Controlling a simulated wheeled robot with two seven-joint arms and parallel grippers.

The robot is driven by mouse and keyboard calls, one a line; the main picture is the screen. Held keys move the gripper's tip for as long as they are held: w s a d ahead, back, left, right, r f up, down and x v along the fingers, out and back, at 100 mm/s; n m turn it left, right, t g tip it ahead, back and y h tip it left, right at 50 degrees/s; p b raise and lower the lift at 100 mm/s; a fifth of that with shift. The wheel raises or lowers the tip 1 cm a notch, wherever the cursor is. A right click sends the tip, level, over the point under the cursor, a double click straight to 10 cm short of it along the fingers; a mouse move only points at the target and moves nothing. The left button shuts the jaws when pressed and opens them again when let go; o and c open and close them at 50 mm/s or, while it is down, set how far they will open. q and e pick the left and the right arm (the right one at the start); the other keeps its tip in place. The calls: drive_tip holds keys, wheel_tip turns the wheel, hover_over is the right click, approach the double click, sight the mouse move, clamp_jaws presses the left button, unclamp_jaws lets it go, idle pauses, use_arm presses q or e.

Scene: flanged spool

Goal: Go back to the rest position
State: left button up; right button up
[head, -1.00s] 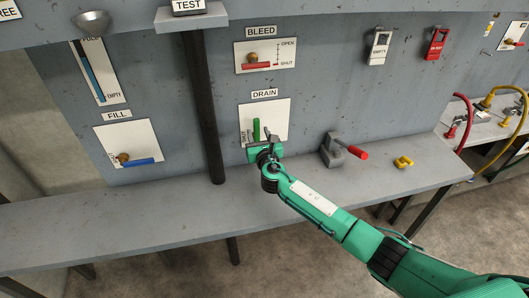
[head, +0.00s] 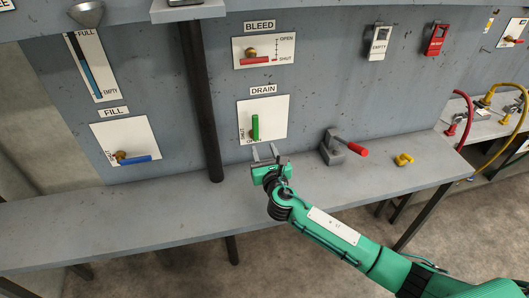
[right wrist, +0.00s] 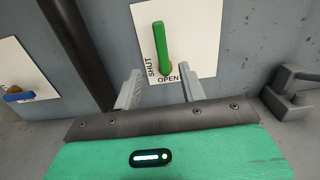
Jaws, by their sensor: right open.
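My right gripper (head: 265,153) is open and empty, just below and in front of the DRAIN plate (head: 277,118). Its two grey fingers (right wrist: 158,90) stand apart in the right wrist view, with nothing between them. The green DRAIN lever (head: 255,127) points straight up on its plate. In the right wrist view the green lever (right wrist: 160,42) stands beyond the fingertips, apart from them, with the words SHUT and OPEN by its lower end. My left gripper is not in view.
A grey shelf (head: 90,220) runs below the panel. A clamp with a red handle (head: 335,148) and a yellow fitting (head: 403,159) sit on it, right of my gripper. A dark post (head: 205,110) stands to the left. The blue FILL lever (head: 135,160) is farther left.

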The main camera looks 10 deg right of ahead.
drive_tip(key=s+d+f+m+g+h, duration=0.1)
drive_tip(key=s+d+f+m+g, duration=0.25)
drive_tip(key=s+m, duration=0.6)
drive_tip(key=s+d+f+m+g+h, duration=0.25)
drive_tip(key=s+f+m+g, duration=0.2)
drive_tip(key=s+m, duration=0.5)
drive_tip(key=s+d+f+m+g+y, duration=0.1)
drive_tip(key=s+d+m+g+y, duration=0.15)
drive_tip(key=s+m, duration=0.7)
drive_tip(key=s+d+f+m+g+y, duration=0.1)
drive_tip(key=s+m+g, duration=0.4)
drive_tip(key=s, duration=0.7)
drive_tip(key=s+d+f+b+x, duration=0.1)
drive_tip(key=s+x, duration=0.2)
drive_tip(key=x, duration=1.3)
drive_tip(key=s+d+f+x, duration=0.1)
drive_tip(key=s+x, duration=0.3)
drive_tip(key=x, duration=1.2)
drive_tip(key=s+d+f+g, duration=0.1)
drive_tip(key=s+d+f, duration=0.2)
drive_tip(key=s+f, duration=1.6)
drive_tip(key=shift+s+f+m+h+b, duration=0.2)
drive_tip(key=shift+f+m+h+b, duration=0.1)
drive_tip(key=shift+m+b, duration=0.1)
